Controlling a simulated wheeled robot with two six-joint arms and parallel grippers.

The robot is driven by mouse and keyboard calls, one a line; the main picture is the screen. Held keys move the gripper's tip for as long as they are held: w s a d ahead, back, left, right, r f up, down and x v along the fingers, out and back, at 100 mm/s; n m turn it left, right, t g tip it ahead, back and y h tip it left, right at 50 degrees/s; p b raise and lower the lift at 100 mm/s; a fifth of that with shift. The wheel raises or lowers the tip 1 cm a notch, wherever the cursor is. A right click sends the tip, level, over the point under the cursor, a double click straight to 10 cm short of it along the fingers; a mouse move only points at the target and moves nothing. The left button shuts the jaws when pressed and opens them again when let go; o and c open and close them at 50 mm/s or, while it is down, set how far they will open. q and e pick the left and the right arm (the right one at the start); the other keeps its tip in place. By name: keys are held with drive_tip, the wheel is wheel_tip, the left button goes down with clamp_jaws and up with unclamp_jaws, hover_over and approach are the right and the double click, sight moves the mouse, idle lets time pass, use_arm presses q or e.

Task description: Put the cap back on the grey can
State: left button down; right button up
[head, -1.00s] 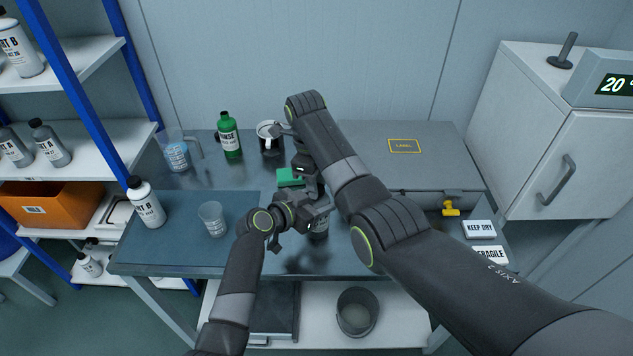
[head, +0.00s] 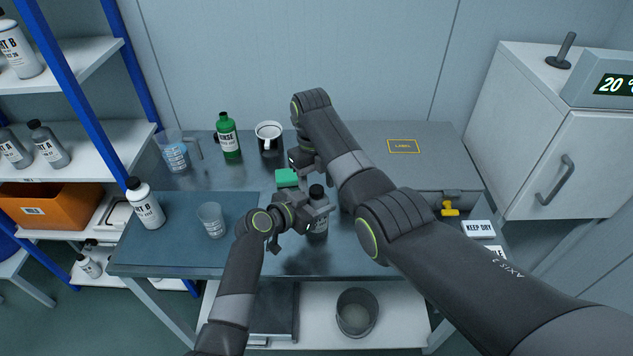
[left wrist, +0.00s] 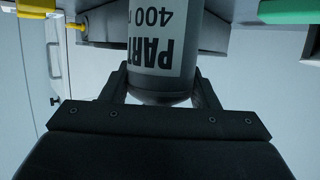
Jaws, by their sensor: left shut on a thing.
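The grey can (head: 317,226) stands upright near the front middle of the bench, with a white label. My left gripper (head: 318,210) is shut around its side. In the left wrist view the can (left wrist: 163,88) sits between the two fingers (left wrist: 160,92), its label upside down. A black cap (head: 317,192) shows on top of the can; how firmly it sits I cannot tell. My right gripper (head: 301,160) is behind the can and apart from it, partly hidden by its own arm; its jaws cannot be made out.
A green block (head: 287,178) lies just behind my left gripper. A grey case (head: 440,165) fills the right side.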

drive_tip(key=shift+r, duration=2.25)
drive_tip(key=shift+o, duration=0.2)
drive_tip(key=o, duration=0.5)
use_arm(q)
drive_tip(key=shift+c, duration=2.2)
unclamp_jaws()
use_arm(e)
drive_tip(key=shift+o, duration=0.2)
use_arm(q)
drive_tip(key=shift+a, duration=0.1)
use_arm(e)
wheel_tip(320, 180, down, 2)
drive_tip(key=shift+f+b, duration=0.15)
drive_tip(key=shift+b, duration=1)
use_arm(q)
drive_tip(key=v, duration=1.7)
drive_tip(key=shift+s, duration=0.2)
use_arm(e)
drive_tip(key=shift+f, duration=0.1)
